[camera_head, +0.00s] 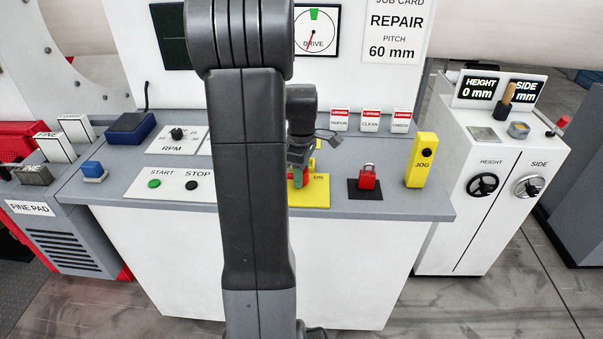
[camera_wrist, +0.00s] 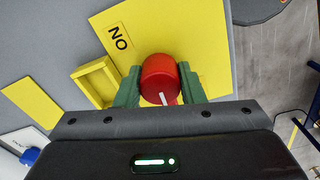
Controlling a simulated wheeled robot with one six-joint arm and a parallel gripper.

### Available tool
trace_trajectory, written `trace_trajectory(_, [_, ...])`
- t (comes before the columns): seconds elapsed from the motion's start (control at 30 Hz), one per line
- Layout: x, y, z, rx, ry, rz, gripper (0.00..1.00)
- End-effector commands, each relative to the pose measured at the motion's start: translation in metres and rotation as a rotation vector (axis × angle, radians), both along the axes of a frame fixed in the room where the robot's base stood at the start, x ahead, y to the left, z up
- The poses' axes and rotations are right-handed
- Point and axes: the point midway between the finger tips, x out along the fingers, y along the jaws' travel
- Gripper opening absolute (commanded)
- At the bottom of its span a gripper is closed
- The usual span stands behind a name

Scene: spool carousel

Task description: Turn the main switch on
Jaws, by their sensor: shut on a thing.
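The main switch is a red round knob (camera_wrist: 159,76) on a yellow plate (camera_wrist: 205,50) with an ON label (camera_wrist: 118,38). In the wrist view a white mark on the knob points toward my gripper's palm, away from the ON label. My gripper (camera_wrist: 160,85) has green fingers, one on each side of the knob, and is shut on it. In the head view my gripper (camera_head: 299,174) is at the yellow plate (camera_head: 318,200) on the grey console, and my arm hides part of the plate and most of the knob.
To the right on the console are a red padlock (camera_head: 368,177) on a black plate and a yellow JOG box (camera_head: 421,160). START (camera_head: 154,183) and STOP (camera_head: 191,185) buttons lie left of my arm.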

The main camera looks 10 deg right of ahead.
Motion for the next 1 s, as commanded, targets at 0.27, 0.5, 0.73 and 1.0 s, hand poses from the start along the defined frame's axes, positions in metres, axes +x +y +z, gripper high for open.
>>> trace_trajectory(0.27, [0.0003,-0.0001,0.0006,0.0,0.0,-0.177,0.13])
trace_trajectory(0.5, [0.0004,-0.0003,0.0007,-0.001,-0.001,-0.402,0.13])
trace_trajectory(0.73, [0.0005,-0.0003,0.0008,-0.001,-0.001,-0.621,0.13])
trace_trajectory(1.0, [0.0006,-0.0005,0.0009,-0.001,-0.001,-0.877,0.13])
